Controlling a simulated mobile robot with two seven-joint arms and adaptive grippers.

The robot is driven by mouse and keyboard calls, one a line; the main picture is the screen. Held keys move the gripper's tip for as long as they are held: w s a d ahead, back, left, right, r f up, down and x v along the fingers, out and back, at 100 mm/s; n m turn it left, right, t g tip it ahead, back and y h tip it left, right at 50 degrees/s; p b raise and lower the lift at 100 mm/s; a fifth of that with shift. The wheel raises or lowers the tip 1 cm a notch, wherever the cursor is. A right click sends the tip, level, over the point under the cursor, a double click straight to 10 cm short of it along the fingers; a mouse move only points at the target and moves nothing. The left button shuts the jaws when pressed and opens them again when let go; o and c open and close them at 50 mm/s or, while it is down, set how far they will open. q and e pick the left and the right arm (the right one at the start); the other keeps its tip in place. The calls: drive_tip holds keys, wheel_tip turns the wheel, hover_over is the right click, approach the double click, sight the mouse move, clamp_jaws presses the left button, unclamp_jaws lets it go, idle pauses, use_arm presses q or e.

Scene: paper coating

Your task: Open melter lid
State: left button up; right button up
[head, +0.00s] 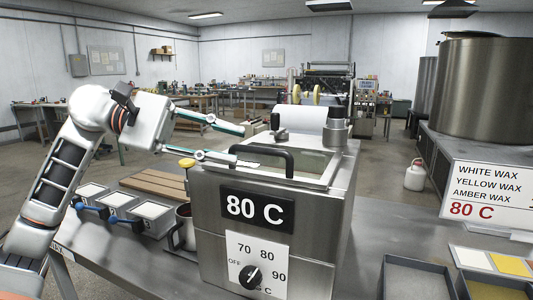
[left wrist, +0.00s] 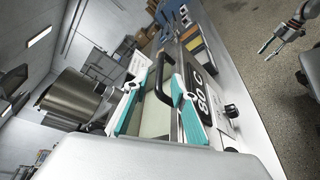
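The melter (head: 214,246) is a steel box marked "80 C" on the table. Its lid (head: 312,162) lies flat on top, with a pale window and a black arched handle (head: 262,148). My left gripper (head: 250,147) is open at the handle, coming from the left, its teal-and-grey fingers pointing right. In the left wrist view the fingers (left wrist: 152,62) are spread over the lid (left wrist: 153,118), and the handle (left wrist: 170,84) shows close to the right finger. I cannot tell whether they touch. My right gripper (left wrist: 270,47) shows only in the left wrist view, away from the melter, with fingers apart.
A paper roll (head: 301,119) stands behind the lid. Small trays with blue and black handles (head: 118,199), a wooden board (head: 155,184) and a metal pot (head: 186,222) sit left of the melter. A wax sign (head: 490,190) and grey trays (head: 416,279) are at right.

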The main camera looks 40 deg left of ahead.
sight(254, 148)
use_arm(q)
drive_tip(key=p+x, duration=0.1)
drive_tip(key=x, duration=0.4)
drive_tip(key=shift+d+r, duration=0.15)
drive_tip(key=shift+d, duration=0.15)
drive_tip(key=shift+w+d+f, duration=0.2)
drive_tip(key=shift+d, duration=0.15)
clamp_jaws()
